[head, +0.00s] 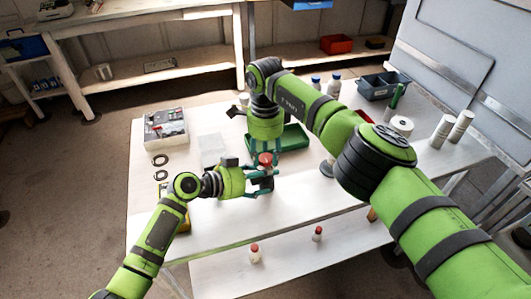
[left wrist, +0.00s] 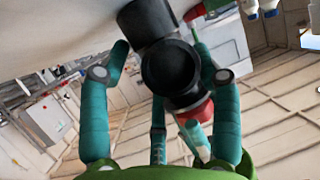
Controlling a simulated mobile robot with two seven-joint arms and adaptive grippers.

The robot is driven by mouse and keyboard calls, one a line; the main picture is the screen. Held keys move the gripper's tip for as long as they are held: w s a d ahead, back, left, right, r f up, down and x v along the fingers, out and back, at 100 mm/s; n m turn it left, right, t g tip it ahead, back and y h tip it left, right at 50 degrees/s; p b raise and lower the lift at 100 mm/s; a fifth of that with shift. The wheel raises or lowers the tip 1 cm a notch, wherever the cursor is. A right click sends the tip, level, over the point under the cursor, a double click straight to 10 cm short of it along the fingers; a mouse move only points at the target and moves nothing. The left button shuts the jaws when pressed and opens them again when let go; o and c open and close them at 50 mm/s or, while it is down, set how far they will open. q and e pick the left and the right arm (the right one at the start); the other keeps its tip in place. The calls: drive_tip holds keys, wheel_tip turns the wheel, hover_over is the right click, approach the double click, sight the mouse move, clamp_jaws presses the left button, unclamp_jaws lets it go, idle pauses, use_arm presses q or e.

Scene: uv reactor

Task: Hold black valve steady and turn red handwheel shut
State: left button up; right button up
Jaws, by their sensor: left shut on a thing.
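The black valve (head: 266,183) stands upright near the middle of the white table, with the red handwheel (head: 265,159) on top. My left gripper (head: 264,184) comes in from the left and is shut on the valve body. In the left wrist view the black valve (left wrist: 170,66) sits between its teal fingers (left wrist: 172,75), and the red handwheel (left wrist: 201,111) shows behind it. My right gripper (head: 275,150) reaches down from above, its teal fingers close to the handwheel. Whether those fingers touch the wheel or grip it cannot be told.
A green tray (head: 293,139) lies just behind the valve. White containers (head: 443,128) and a dark bin (head: 383,84) stand at the right. Small red-topped bottles (head: 255,253) stand on the lower shelf.

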sight(265, 156)
drive_tip(key=m, duration=0.4)
drive_tip(key=shift+m, duration=0.4)
drive_tip(key=o, duration=1.2)
drive_tip(key=shift+c, duration=0.2)
wheel_tip(265, 156, up, 12)
drive_tip(key=shift+w+a, duration=0.1)
drive_tip(key=shift+w, duration=0.05)
